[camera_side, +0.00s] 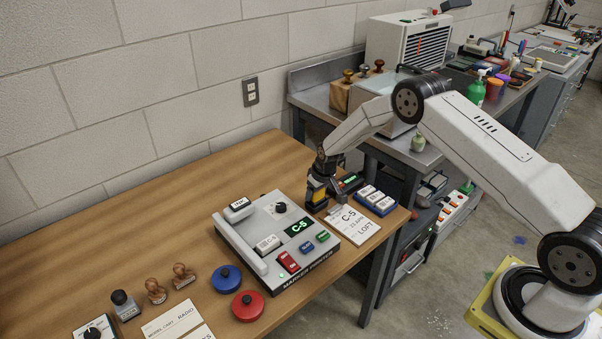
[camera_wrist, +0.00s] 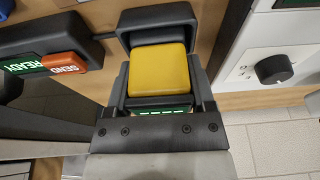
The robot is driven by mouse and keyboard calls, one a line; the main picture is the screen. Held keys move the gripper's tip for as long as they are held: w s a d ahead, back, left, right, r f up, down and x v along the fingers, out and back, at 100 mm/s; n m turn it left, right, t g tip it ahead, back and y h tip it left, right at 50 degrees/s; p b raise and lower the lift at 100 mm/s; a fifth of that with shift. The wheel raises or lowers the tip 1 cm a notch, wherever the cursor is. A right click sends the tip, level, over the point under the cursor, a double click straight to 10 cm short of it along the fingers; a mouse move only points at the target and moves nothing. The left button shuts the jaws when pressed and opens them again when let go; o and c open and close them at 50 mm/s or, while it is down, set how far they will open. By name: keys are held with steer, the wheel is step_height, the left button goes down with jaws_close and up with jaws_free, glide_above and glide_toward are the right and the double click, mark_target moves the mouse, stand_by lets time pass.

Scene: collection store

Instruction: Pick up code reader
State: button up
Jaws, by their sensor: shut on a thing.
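The code reader, a dark handheld unit with a yellow face (camera_wrist: 158,70), fills the middle of the wrist view. A strip of its green display shows at its near end, partly covered by the gripper's grey crosspiece. My gripper (camera_side: 316,200) is shut on it, and its yellow part shows between the jaws in the side view (camera_side: 319,196). It is low over the right part of the wooden table, just behind the marker printer. I cannot tell whether the reader touches the table.
The marker printer (camera_side: 262,235) with a C-5 display stands close in front. A dark unit with READY and SEND (camera_wrist: 62,62) lies beside the reader. A blue tray of white blocks (camera_side: 376,203) and a C-5 LOFT card (camera_side: 352,225) are to the right. The table's back left is clear.

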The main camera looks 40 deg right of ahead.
steer(key=shift+r, duration=0.15)
steer(key=shift+r, duration=0.85)
steer(key=s+a+r, duration=0.1)
steer(key=s+r, duration=1)
steer(key=s, duration=0.3)
steer(key=shift+a, duration=0.4)
